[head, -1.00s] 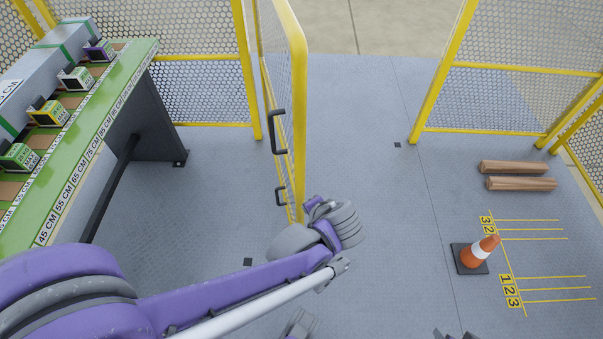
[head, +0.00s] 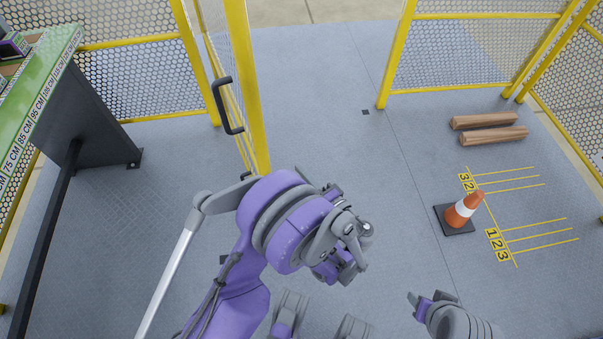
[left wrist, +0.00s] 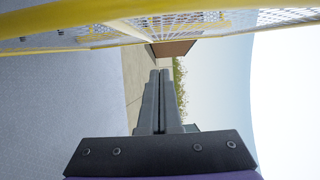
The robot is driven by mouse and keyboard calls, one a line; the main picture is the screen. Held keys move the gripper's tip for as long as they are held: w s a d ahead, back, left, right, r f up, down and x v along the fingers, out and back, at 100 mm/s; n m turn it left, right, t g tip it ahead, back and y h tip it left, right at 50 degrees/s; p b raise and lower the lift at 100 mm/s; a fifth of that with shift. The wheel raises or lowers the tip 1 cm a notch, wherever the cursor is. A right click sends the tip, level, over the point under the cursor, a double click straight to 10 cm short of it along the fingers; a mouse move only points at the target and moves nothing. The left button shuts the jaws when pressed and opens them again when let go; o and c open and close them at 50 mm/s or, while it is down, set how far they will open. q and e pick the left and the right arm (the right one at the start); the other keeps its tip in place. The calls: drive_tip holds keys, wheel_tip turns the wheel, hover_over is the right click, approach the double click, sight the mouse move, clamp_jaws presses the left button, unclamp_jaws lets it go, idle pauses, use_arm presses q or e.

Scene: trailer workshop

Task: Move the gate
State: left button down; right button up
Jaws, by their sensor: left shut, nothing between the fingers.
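The gate (head: 244,80) is a yellow-framed mesh panel with black handles, standing swung inward at upper left of centre in the head view. In the left wrist view the yellow frame and mesh of a panel, likely the gate (left wrist: 85,24), run across the top. My left gripper (left wrist: 160,74) is shut and empty, its fingers apart from that panel. In the head view my left wrist is bent right of the gate's lower end, and its fingers are hard to make out. Part of my right arm shows at lower right; its finger state is unclear.
A green measuring bench (head: 40,90) stands at left. An orange cone (head: 464,209) stands on the right by yellow floor marks. Two wooden beams (head: 485,128) lie behind it. Mesh fencing (head: 480,50) stands beyond. The floor between gate and cone is clear.

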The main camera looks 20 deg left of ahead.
use_arm(q)
drive_tip(key=a, duration=0.8)
drive_tip(key=shift+w+a+b, duration=0.2)
drive_tip(key=shift+a+b, duration=0.05)
drive_tip(key=shift+b, duration=0.2)
use_arm(e)
drive_tip(key=shift+w+f, duration=0.1)
drive_tip(key=shift+f, duration=0.55)
drive_tip(key=shift+a, duration=0.1)
